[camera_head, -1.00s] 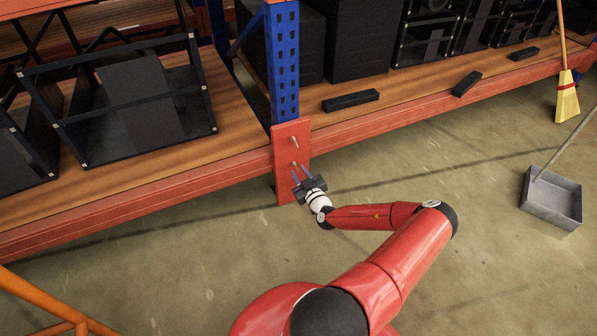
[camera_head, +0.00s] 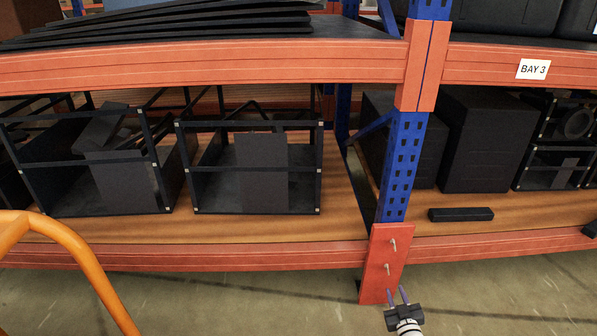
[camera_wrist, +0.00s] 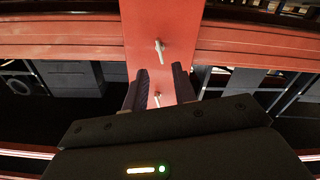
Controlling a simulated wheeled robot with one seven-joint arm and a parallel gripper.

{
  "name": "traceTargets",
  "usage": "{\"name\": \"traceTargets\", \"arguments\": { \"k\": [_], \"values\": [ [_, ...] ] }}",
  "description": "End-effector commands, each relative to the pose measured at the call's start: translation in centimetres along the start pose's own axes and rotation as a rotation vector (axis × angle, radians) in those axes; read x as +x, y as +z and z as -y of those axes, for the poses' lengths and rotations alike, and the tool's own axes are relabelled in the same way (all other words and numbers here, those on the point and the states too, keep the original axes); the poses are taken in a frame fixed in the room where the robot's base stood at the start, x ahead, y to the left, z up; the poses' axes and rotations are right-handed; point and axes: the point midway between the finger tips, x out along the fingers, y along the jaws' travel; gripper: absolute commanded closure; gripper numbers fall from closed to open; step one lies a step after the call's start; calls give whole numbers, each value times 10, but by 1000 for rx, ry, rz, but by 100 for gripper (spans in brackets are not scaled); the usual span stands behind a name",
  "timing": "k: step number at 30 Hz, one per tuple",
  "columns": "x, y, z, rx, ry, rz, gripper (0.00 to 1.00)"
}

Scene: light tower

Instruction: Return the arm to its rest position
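My gripper (camera_head: 397,294) is at the lower edge of the head view, in front of the lower part of a red upright plate. Its two fingers are apart with nothing held between them. In the wrist view my gripper (camera_wrist: 159,88) shows both dark fingers spread, with the red plate (camera_wrist: 135,30) beyond. The plate also shows in the head view (camera_head: 376,285) and carries two pale pegs, an upper one (camera_head: 393,245) and a lower one (camera_head: 387,268). Most of my arm is out of the head view.
A blue rack post (camera_head: 402,165) rises above the plate. Red shelf beams (camera_head: 200,252) run across to both sides. Black open-frame cases (camera_head: 250,175) and a black bar (camera_head: 461,214) lie on the wooden shelf. An orange rail (camera_head: 85,262) stands at lower left. The floor is clear.

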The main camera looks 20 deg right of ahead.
Motion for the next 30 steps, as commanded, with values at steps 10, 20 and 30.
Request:
{"name": "traceTargets", "arguments": {
  "k": [10, 20, 30],
  "values": [
    [12, -80, 48, -570, -325, -206, 73],
    [-19, -200, 140, -1524, -768, -851, 73],
    [-89, -299, 190, -2273, -906, -1849, 73]
  ]
}}
